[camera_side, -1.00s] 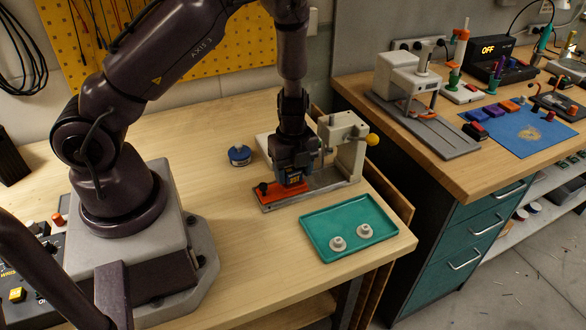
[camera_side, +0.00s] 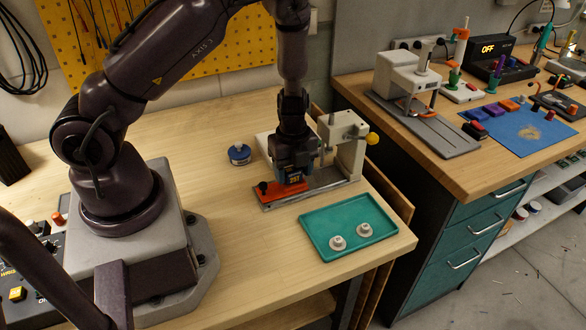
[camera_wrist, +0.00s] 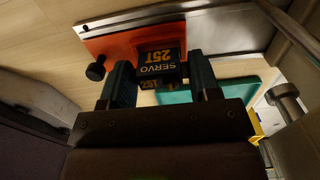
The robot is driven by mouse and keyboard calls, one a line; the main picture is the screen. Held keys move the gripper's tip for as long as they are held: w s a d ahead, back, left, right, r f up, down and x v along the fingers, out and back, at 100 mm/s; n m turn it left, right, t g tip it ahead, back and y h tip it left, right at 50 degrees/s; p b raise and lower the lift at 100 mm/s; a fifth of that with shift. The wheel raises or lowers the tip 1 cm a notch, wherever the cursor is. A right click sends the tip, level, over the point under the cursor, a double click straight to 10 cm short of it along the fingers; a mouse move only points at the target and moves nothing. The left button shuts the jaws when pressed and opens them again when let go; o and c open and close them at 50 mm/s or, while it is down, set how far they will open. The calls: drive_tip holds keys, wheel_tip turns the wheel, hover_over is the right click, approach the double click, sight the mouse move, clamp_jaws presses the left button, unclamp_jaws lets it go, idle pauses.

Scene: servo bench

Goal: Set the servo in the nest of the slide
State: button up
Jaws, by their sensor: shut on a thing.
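The servo (camera_wrist: 160,60) is a dark block with a yellow "SERVO 25T" label. My gripper (camera_wrist: 160,85) is shut on it, with one finger on each side in the wrist view. In the side view my gripper (camera_side: 291,178) points down over the orange slide (camera_side: 270,191), with the servo (camera_side: 294,175) low between the fingers. The slide (camera_wrist: 105,45) also shows in the wrist view, right behind the servo. The servo and my fingers hide the nest. I cannot tell whether the servo is seated or just above it.
The slide lies on a grey metal rail (camera_side: 325,186) below a pale press with a yellow knob (camera_side: 373,139). A teal tray (camera_side: 318,220) with two white round parts stands in front. A blue round tin (camera_side: 239,154) stands to the left. Bare bench lies around the tin.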

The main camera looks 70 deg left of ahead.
drive_tip(key=shift+f, duration=0.75)
idle(1.8)
drive_tip(key=o, duration=1)
drive_tip(key=shift+r, duration=0.1)
drive_tip(key=shift+r, duration=3.4)
drive_tip(key=shift+a, duration=0.1)
